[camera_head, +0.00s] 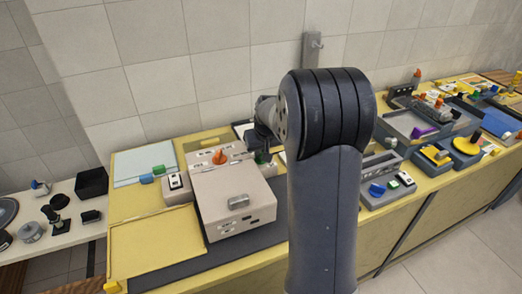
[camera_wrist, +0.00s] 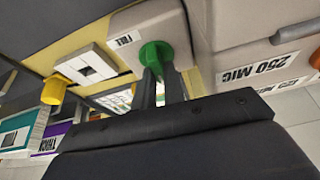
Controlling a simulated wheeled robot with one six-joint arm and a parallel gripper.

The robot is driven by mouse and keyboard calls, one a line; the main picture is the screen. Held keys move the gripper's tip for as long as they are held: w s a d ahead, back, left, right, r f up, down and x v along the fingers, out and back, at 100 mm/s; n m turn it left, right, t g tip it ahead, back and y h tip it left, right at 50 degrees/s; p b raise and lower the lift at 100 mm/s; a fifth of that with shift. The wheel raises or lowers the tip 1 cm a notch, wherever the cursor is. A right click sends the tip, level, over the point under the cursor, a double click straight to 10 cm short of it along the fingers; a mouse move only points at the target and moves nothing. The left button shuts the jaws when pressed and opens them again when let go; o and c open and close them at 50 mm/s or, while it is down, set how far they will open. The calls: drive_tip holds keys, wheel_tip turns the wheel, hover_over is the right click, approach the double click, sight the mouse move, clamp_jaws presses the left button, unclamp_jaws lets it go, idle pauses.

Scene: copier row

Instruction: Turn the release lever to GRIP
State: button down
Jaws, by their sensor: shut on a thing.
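A green rounded knob or lever (camera_wrist: 155,55) shows at the top middle of the wrist view, on the end of a pale beige housing (camera_wrist: 130,22). In the head view a bit of green (camera_head: 262,157) shows beside the beige machine, while my arm hides most of the gripper.
A beige machine (camera_head: 215,190) with an orange lever (camera_head: 220,157) stands left of my arm. Its 250 MIC label (camera_wrist: 257,72) is close right in the wrist view. A yellow peg (camera_wrist: 52,92) and white switch plate (camera_wrist: 86,68) are left. More devices crowd the yellow bench's right side.

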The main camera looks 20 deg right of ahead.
idle(0.3)
drive_tip(key=c, duration=1.5)
unclamp_jaws()
drive_tip(key=v, duration=1)
drive_tip(key=shift+s+r, duration=0.2)
drive_tip(key=shift+r, duration=0.15)
